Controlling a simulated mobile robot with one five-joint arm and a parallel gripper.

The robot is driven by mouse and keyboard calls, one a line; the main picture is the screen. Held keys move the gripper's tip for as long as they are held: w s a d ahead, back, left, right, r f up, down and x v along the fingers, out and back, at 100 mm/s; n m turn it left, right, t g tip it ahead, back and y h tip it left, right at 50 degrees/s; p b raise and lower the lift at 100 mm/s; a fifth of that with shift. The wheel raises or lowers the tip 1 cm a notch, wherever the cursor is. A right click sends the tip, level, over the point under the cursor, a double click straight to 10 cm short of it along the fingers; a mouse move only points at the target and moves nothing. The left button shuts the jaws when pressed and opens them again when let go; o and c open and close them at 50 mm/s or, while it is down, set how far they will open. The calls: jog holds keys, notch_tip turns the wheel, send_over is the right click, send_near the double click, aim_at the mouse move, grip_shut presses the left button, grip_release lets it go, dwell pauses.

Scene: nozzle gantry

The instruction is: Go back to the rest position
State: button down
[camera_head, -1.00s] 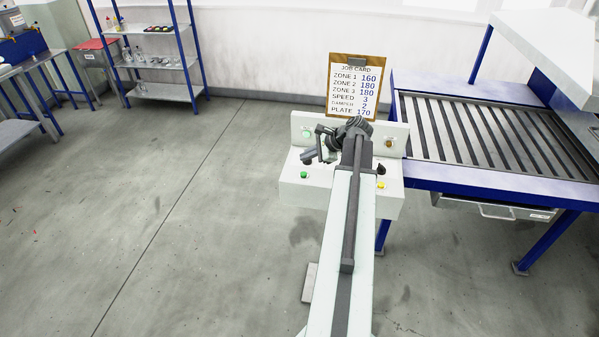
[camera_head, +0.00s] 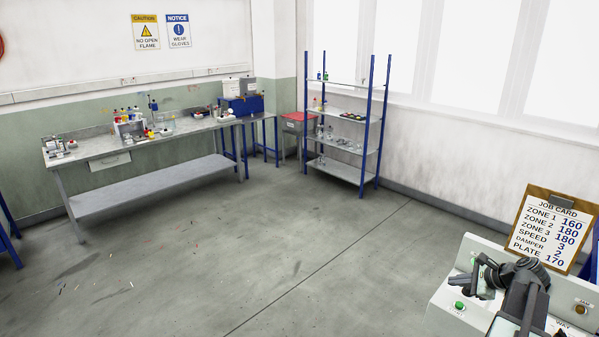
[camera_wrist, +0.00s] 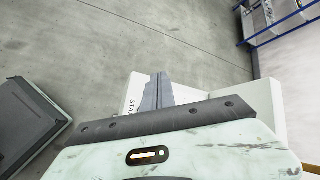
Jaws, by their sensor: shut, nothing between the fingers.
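My gripper (camera_head: 482,276) is at the lower right of the head view, at the end of my dark wrist, in front of the white control box (camera_head: 440,318). In the wrist view its two dark fingers (camera_wrist: 156,90) are together with nothing between them. A green button (camera_head: 459,306) shows on the box just below and left of the gripper. Whether the gripper touches the box cannot be told. The rest of my arm is mostly cut off by the picture's bottom edge.
A job card (camera_head: 555,228) on a clipboard stands behind the box. A grey workbench (camera_head: 150,145) with bottles is at the left. A blue-post shelf (camera_head: 345,171) stands at the back wall, beside a red-lidded bin (camera_head: 299,117). The grey floor (camera_head: 230,250) between is open.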

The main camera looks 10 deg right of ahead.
jog(key=w+a+f+n+g+y+b, duration=0.1)
jog(key=w+a+f+n, duration=0.2)
jog(key=a, duration=0.8)
jog(key=w+a+f+n+g+y+b, duration=0.15)
jog(key=w+a, duration=0.35)
jog(key=a, duration=0.7)
jog(key=w+a+f+n+g+b, duration=0.1)
jog(key=w+a+n, duration=0.25)
jog(key=a, duration=0.75)
jog(key=s+a+f+n+g+h+b, duration=0.1)
jog(key=s+a+f+n+g, duration=0.15)
jog(key=a+n, duration=0.4)
jog(key=s+a+f+n+g+h, duration=0.1)
jog(key=s+a+f+n+g, duration=0.2)
jog(key=a, duration=0.7)
jog(key=s+d+f+n+h, duration=0.1)
jog(key=s+d+n+h, duration=0.2)
jog(key=s+d+n, duration=0.1)
jog(key=shift+s+d+n, duration=0.2)
jog(key=shift+s+n, duration=0.6)
jog(key=shift+n, duration=0.25)
